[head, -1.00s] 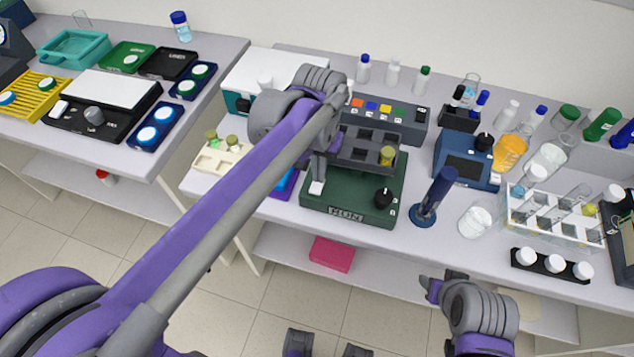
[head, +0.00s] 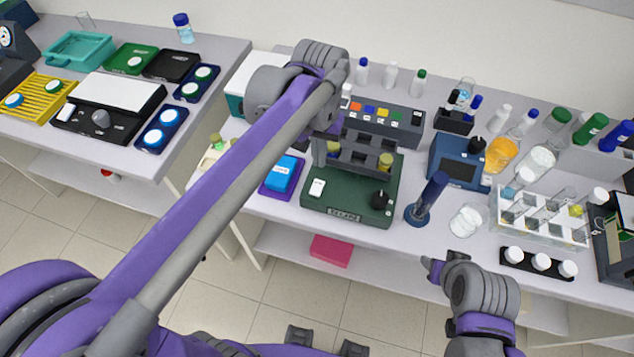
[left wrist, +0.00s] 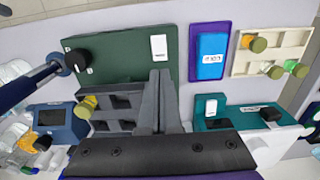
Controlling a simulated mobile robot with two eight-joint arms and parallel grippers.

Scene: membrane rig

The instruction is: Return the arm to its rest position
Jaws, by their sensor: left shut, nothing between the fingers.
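My left arm reaches in from the left over the bench. Its gripper (head: 326,125) hangs above the back left of the green rig (head: 345,205), partly hidden by its own wrist. In the left wrist view its fingers (left wrist: 160,85) are together with nothing between them, in front of the grey slotted rack (left wrist: 115,108). The rig has a white switch (head: 317,187) and a black knob (head: 380,198). Yellow-capped vials (head: 385,161) sit in the rack. My right gripper (head: 432,268) is low at the front of the bench, apart from everything; its finger gap is unclear.
A blue box (head: 284,173) on a purple tray lies left of the rig. Bottles line the back. Floor in front is clear.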

